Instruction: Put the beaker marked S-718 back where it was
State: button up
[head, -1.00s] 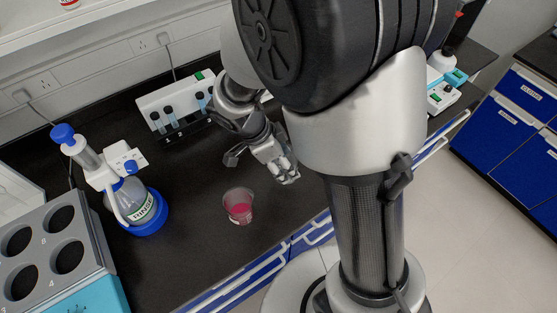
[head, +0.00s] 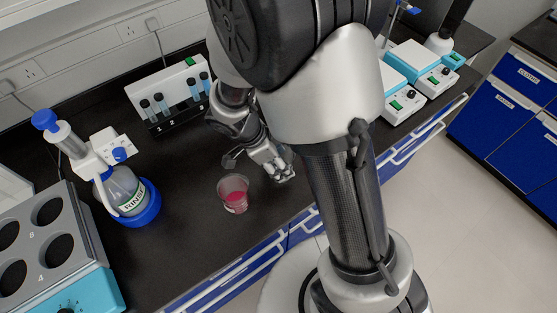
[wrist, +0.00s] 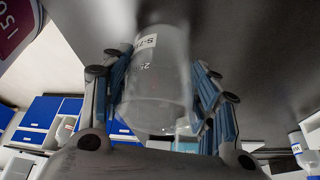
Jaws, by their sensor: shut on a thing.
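My gripper (head: 254,163) is low over the dark counter, behind the pink-liquid beaker in the head view. In the wrist view my gripper (wrist: 165,95) is shut on a clear beaker (wrist: 160,85), with a finger on each side. Its white label reads "S-7…", the rest cut off by the curve, and a "25…" mark shows beside it. The held beaker looks empty. In the head view I cannot make it out between the fingers, and I cannot tell whether it touches the counter.
A beaker with pink liquid (head: 233,197) stands close in front of my gripper. A rinse bottle (head: 127,190) with a blue base and a grey block with round holes (head: 77,243) are at left. A white vial rack (head: 165,92) stands behind. Balance-like devices (head: 412,70) are at right.

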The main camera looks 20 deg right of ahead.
jog(key=o, duration=1.2)
jog(key=shift+r+p, duration=0.25)
jog(key=shift+p, duration=0.25)
jog(key=p+v, duration=0.4)
jog(key=v, duration=0.8)
jog(key=shift+s+d+r+n+t+y, duration=0.75)
jog(key=shift+s+d+r+n, duration=0.15)
jog(key=shift+s+r+n, duration=1.9)
jog(key=shift+s+d+r+n+t+y, duration=0.9)
jog(key=shift+s+r+n, duration=1.35)
jog(key=shift+n, duration=0.95)
jog(key=shift+s+d+r+n+t+y, duration=0.65)
jog(key=shift+s+d+r+n, duration=0.3)
jog(key=shift+s+r+n, duration=1.85)
jog(key=shift+w+f, duration=0.15)
jog(key=shift+w, duration=0.2)
